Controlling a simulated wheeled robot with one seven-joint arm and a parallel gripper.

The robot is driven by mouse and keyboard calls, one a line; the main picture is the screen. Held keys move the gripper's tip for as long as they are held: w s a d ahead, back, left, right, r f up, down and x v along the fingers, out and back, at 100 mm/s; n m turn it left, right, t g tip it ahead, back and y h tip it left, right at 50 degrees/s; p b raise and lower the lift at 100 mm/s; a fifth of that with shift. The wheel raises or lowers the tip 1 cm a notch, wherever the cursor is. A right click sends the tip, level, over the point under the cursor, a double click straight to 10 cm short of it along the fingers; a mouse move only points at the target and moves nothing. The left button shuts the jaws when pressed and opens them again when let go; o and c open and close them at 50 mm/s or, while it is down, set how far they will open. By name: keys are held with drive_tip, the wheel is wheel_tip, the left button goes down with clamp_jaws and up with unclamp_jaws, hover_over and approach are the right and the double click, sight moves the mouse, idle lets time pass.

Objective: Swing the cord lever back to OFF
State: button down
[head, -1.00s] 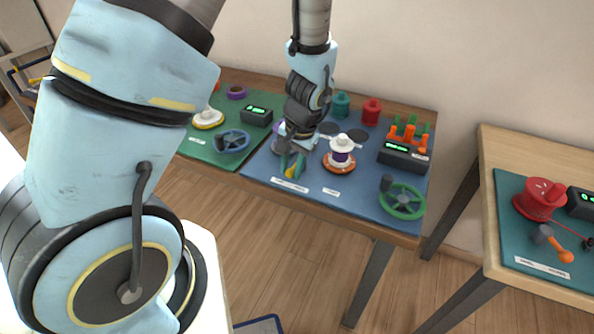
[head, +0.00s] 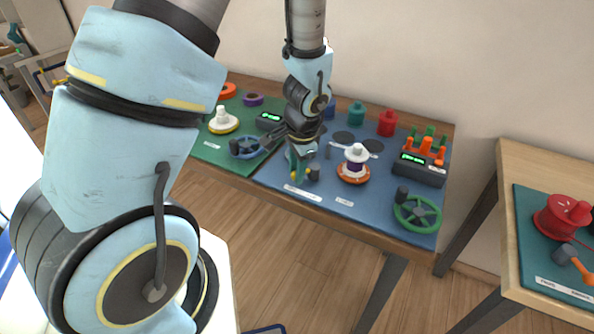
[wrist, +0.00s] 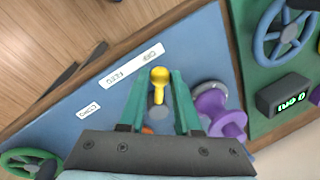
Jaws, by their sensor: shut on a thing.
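The cord lever has a yellow ball knob (wrist: 160,75) and a grey pivot (wrist: 158,112) in the wrist view. My gripper (wrist: 156,80) has its two teal fingers shut on the lever, one on each side of the knob. In the head view my gripper (head: 296,170) is at the front left of the blue board (head: 385,212), with the yellow knob (head: 294,177) low between the fingers. The grey pivot (head: 314,173) shows just right of them. The OFF/FEED label (wrist: 132,66) lies just beyond the knob in the wrist view. The lever's arm is partly hidden by the fingers.
A white-topped spool (head: 356,160) on an orange base stands right of my gripper. A purple spool (wrist: 228,124) is close beside the fingers in the wrist view. A green handwheel (head: 418,213) and a blue handwheel (head: 246,146) stand farther off. Open floor lies in front.

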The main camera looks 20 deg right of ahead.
drive_tip(key=c, duration=0.6)
unclamp_jaws()
drive_tip(key=shift+c, duration=0.2)
wheel_tip(320, 180, up, 11)
drive_tip(key=s, duration=0.2)
drive_tip(key=shift+d+f+b, duration=0.2)
drive_tip(key=shift+b, duration=0.2)
drive_tip(key=a+r+n, duration=0.3)
drive_tip(key=a+n, duration=1.1)
drive_tip(key=a, duration=0.7)
drive_tip(key=shift+a+g+h, duration=0.3)
